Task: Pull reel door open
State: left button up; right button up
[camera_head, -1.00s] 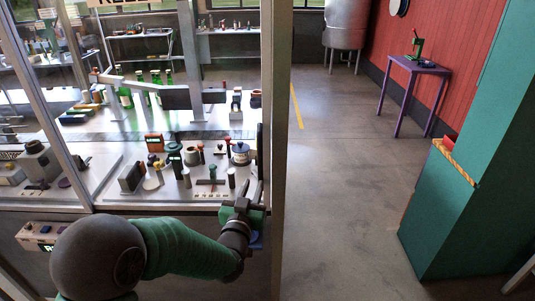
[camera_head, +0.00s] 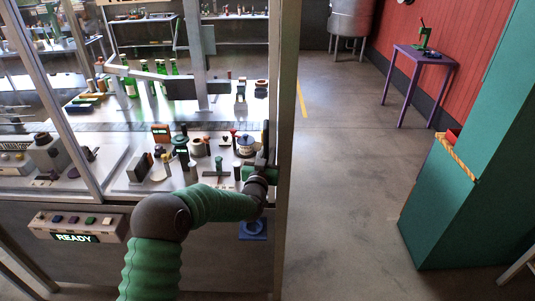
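A tall grey metal upright (camera_head: 286,120) borders the glass-fronted machine on its right side. I take the framed glass front beside it to be the reel door, but its edges are hard to make out. My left gripper (camera_head: 264,158) is raised beside this upright, near a dark vertical bar that may be the door handle. The fingers are small, dark and partly hidden by the wrist, so I cannot tell whether they touch or hold the bar. My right gripper is not in view.
Behind the glass, small tools and a white-and-blue pot (camera_head: 245,146) stand on a bench, with green bottles (camera_head: 152,82) farther back. A button panel (camera_head: 76,226) reads READY. A blue plate (camera_head: 253,230) sits below my wrist. Right of the upright, the floor is clear up to a teal cabinet (camera_head: 466,190).

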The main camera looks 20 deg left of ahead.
pick_arm(q)
jog(key=shift+d, duration=0.1)
grip_shut()
dwell(1.1)
